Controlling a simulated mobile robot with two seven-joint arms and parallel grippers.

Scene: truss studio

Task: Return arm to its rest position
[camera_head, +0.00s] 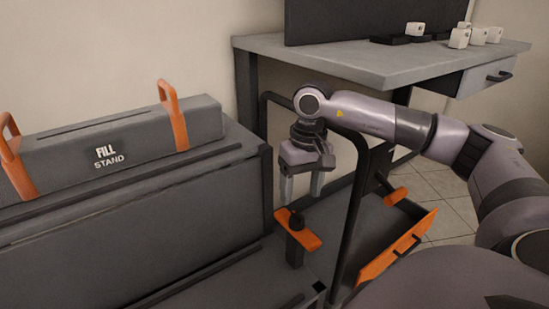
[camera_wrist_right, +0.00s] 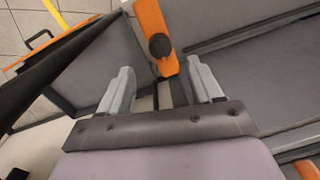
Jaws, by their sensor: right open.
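My right arm (camera_head: 385,118) reaches in from the right in the head view. Its gripper (camera_head: 302,198) points down, with its two fingers apart and nothing between them. Just below the fingertips is an orange bar with a dark knob (camera_head: 298,228) on a dark post. In the right wrist view the same orange bar and knob (camera_wrist_right: 159,46) lie ahead of the open fingers (camera_wrist_right: 157,80), apart from them as far as I can tell. My left gripper is not in view.
A grey case marked FILL STAND (camera_head: 115,145) with orange handles lies on the grey bench at left. A black frame (camera_head: 352,215) and an orange-edged tray (camera_head: 395,250) stand close to the right of my gripper. A grey table (camera_head: 380,62) with white cups is behind.

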